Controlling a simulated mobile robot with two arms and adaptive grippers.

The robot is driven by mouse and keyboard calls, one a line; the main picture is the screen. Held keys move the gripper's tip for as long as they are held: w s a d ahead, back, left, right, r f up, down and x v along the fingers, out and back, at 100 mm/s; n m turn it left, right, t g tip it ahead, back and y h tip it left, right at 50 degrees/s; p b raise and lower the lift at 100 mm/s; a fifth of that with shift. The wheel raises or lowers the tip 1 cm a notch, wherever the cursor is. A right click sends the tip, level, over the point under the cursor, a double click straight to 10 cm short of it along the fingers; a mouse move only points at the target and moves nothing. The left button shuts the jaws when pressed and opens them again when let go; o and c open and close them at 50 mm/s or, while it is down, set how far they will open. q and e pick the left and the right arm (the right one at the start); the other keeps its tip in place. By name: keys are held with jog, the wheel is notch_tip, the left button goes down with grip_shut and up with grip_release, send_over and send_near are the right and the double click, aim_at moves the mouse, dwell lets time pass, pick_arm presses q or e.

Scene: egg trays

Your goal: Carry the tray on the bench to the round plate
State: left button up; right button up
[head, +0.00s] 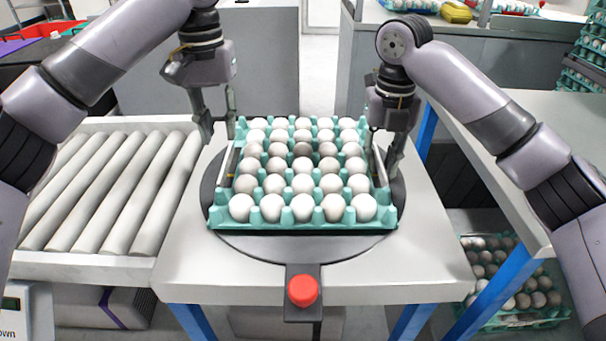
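A teal egg tray (303,225) filled with several rows of pale eggs sits level on the dark round plate (300,246), on the light bench top. The plate's rim shows around the tray at the left, right and front. My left gripper (217,122) is at the tray's back left corner, its two fingers apart and nothing visible between them. My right gripper (393,155) is at the tray's right side, its fingertips close beside the edge. Its second finger is not clearly seen, and I cannot tell whether it touches the tray.
A red button (302,290) sticks out at the bench's front. A roller conveyor (110,190) adjoins on the left. More egg trays lie low on the right (515,285) and stand stacked at the far right (585,60). A grey counter (540,125) is on the right.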

notch_tip(320, 180, up, 12)
dwell(0.6)
dwell(0.4)
